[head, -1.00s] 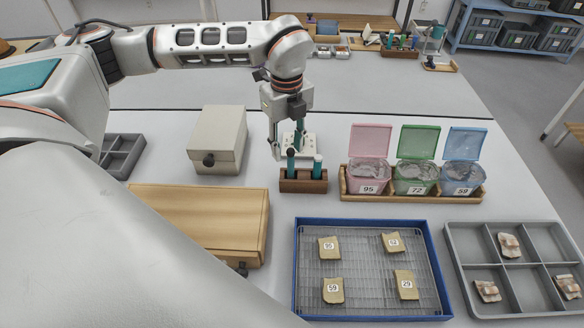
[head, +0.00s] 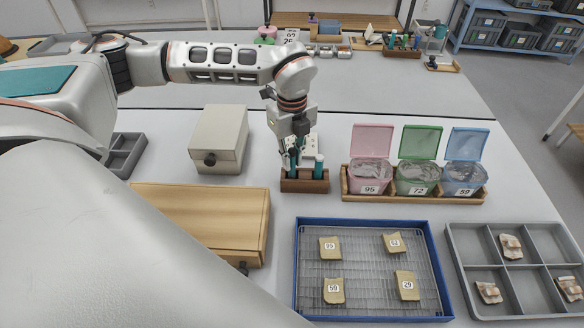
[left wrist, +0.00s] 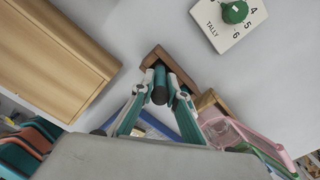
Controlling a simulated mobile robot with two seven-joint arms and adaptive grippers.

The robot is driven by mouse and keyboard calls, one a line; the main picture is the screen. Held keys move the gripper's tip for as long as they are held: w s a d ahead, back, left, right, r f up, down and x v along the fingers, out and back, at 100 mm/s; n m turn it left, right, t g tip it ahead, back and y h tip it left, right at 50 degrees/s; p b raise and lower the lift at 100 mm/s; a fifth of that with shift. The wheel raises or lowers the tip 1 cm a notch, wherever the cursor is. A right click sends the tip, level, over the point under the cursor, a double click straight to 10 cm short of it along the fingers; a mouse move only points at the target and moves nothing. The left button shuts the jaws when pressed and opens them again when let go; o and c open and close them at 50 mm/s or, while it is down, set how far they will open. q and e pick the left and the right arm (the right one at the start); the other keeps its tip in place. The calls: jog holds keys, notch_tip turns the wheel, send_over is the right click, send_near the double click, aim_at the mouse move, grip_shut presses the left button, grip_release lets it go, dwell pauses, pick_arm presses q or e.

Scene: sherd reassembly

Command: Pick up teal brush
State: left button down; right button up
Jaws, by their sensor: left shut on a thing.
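A small brown wooden holder (head: 304,185) stands mid-table with two teal brush handles upright in it. My left gripper (head: 293,158) points down over it and is shut on the left teal brush (head: 293,163), which still stands in the holder. The other teal brush (head: 318,167) stands free just to the right. In the left wrist view the held teal brush (left wrist: 160,85) shows between my fingers, with the holder (left wrist: 154,56) behind it. The brushes' lower ends are hidden in the holder. My right gripper is not in view.
A rack with pink, green and blue lidded tubs (head: 415,178) stands right of the holder. A beige box (head: 219,138) and a wooden case (head: 203,222) are at left. A blue-rimmed tray (head: 430,265) with numbered sherds and a grey divided tray (head: 470,300) lie in front.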

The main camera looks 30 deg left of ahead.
pick_arm(q)
jog(key=shift+r, duration=0.1)
notch_tip(320, 180, up, 20)
jog(key=p, duration=0.1)
dwell(0.5)
dwell(0.8)
